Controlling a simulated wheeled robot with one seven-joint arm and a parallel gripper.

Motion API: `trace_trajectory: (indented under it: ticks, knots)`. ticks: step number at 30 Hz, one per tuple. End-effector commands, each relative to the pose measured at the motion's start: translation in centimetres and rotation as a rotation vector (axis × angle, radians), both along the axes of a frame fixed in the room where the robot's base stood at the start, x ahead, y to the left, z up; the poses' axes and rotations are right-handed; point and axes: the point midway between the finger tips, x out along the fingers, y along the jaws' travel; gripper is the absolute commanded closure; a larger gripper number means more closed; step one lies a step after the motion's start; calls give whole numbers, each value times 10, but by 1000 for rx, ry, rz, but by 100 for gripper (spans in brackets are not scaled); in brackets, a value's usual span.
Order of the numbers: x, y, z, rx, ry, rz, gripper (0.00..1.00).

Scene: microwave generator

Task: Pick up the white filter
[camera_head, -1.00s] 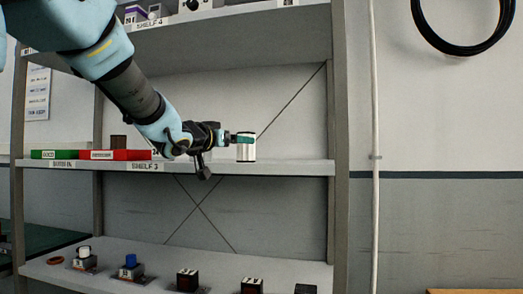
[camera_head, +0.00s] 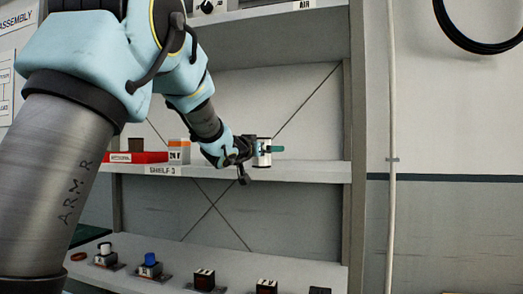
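The white filter (camera_head: 264,158) is a small upright white cylinder with a dark top edge, at the right part of the middle shelf. My gripper (camera_head: 270,149) reaches in from the left at the filter's height. Its teal fingertips overlap the filter in this view, and one shows past the filter's right side. I cannot tell whether the fingers touch the filter or whether they are shut on it. The filter's base appears at or very near the shelf surface.
The middle shelf (camera_head: 300,172) carries a red bin (camera_head: 140,157) and an orange-and-white box (camera_head: 179,151) left of my gripper. The lower shelf (camera_head: 235,265) holds several small switches and dark blocks. A rack post (camera_head: 358,180) stands to the right. My arm hides the left side.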

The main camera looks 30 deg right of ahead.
Motion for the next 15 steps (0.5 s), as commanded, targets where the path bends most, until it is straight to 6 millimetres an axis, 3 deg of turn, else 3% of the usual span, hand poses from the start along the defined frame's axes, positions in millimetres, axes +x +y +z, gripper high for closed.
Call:
trace_trajectory:
  ticks: [5,15]
  knots:
    - [0,0,0,0,0,0,1]
    - [0,0,0,0,0,0,39]
